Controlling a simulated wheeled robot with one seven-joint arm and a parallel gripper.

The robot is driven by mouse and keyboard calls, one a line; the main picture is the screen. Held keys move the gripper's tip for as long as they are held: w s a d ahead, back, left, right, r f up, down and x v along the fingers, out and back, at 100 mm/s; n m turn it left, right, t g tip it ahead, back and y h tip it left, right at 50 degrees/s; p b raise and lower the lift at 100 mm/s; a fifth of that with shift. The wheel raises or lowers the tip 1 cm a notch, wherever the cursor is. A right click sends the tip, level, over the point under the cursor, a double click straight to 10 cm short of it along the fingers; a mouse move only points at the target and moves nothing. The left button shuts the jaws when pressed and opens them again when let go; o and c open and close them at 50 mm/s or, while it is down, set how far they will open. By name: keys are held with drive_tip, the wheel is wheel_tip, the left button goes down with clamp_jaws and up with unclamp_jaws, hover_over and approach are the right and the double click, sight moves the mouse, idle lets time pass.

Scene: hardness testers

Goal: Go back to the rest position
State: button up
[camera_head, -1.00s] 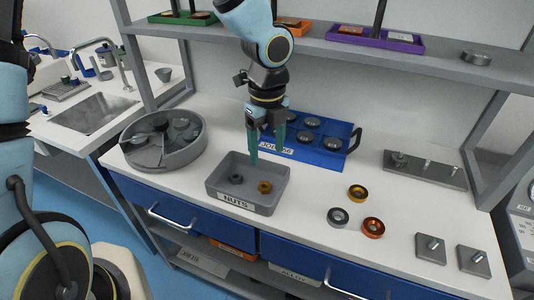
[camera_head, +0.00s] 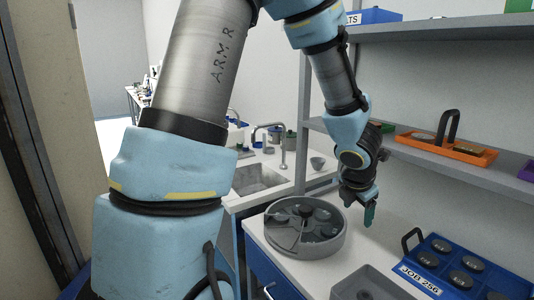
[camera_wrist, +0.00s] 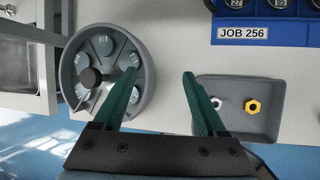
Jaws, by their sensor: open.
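My gripper (camera_wrist: 158,92) is open and empty in the wrist view, its two green fingers apart with bare white bench between their tips. In the head view my gripper (camera_head: 369,214) hangs above the bench, just right of the round grey compartment tray; its fingers overlap there. The round tray (camera_head: 345,243) holds several grey pieces and has a dark central knob. In the wrist view the round tray (camera_wrist: 146,108) lies left. The grey nuts tray (camera_wrist: 273,82), right of the fingers, holds a silver nut (camera_wrist: 216,104) and a gold nut (camera_wrist: 253,107).
A blue JOB 256 tray (camera_head: 411,283) with several round pieces sits at the right. A shelf (camera_head: 400,152) with an orange tray (camera_head: 463,152) runs above the bench. A sink (camera_head: 257,180) lies behind, left of a grey shelf post. White bench is bare between the trays.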

drive_tip(key=w+a+r+m, duration=0.2)
drive_tip(key=a+m, duration=0.9)
drive_tip(key=m, duration=0.1)
drive_tip(key=s+a+m+g+y, duration=0.1)
drive_tip(key=s+a+m, duration=0.2)
drive_tip(key=a+m, duration=0.3)
drive_tip(key=s+a+m+g+y, duration=0.2)
drive_tip(key=s+a+m, duration=0.2)
drive_tip(key=a, duration=0.8)
drive_tip(key=shift+f+m, duration=0.35)
drive_tip(key=shift+m, duration=0.85)
